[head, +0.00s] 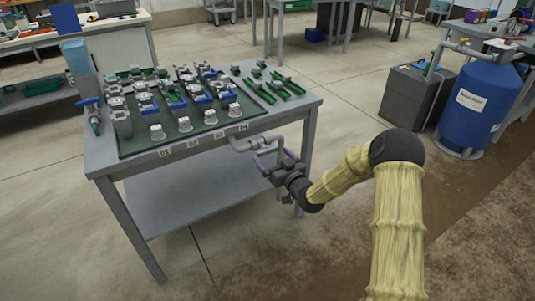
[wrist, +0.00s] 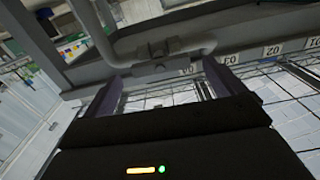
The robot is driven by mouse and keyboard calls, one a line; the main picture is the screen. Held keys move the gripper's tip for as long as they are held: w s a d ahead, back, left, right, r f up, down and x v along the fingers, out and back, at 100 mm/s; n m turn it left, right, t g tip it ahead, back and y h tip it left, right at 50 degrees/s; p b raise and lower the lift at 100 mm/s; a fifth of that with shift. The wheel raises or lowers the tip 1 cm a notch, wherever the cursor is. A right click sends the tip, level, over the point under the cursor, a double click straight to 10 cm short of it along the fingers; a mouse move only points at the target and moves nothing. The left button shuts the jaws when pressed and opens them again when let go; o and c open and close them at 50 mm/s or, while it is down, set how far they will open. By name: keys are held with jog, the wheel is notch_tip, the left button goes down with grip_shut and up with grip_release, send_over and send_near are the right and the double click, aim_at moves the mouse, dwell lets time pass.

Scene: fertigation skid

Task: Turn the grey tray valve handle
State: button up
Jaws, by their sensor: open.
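A grey pipe (head: 240,145) comes out under the front right corner of the bench's tray and bends down. The grey tray valve handle (wrist: 160,67) shows in the wrist view as a short grey piece on this pipe, just ahead of my fingers. My gripper (head: 275,158), with purple-grey fingers, is open at the pipe's outlet, beside the bench's front edge. In the wrist view, my gripper (wrist: 163,82) has one finger on each side of the handle. I cannot tell whether they touch it. In the head view, my gripper mostly hides the handle.
The grey bench (head: 310,103) carries a green tray (head: 140,144) with several valves and fittings. Number labels (head: 191,144) line its front edge. A blue tank (head: 478,100) and a dark box (head: 417,97) stand at the right. The floor before the bench is clear.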

aim_at(269, 152)
jog(key=shift+b+x, duration=0.35)
jog(key=shift+x, duration=1.85)
jog(key=shift+c, duration=0.4)
jog(key=c, duration=0.9)
